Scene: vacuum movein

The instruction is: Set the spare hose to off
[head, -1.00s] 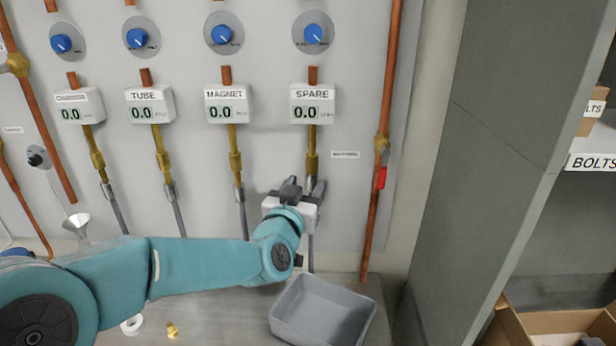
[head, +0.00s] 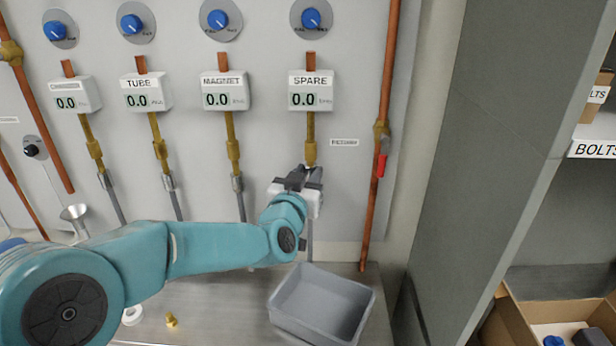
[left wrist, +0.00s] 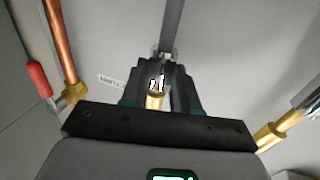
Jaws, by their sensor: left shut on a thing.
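The spare line has a box labelled SPARE (head: 311,91) reading 0.0, with a blue knob (head: 311,19) above it and a brass valve fitting (head: 310,150) below. The grey spare hose (head: 310,243) hangs under that fitting, and it also shows in the left wrist view (left wrist: 173,28). My left gripper (head: 306,174) is shut on the spare hose at its upper end, just below the brass fitting. My right gripper is in neither view.
A copper pipe with a red handle (head: 381,165) runs just right of the gripper. The magnet hose (head: 240,205) hangs to the left. A grey bin (head: 322,306), a brass piece (head: 171,320) and a white ring (head: 132,315) are on the bench below.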

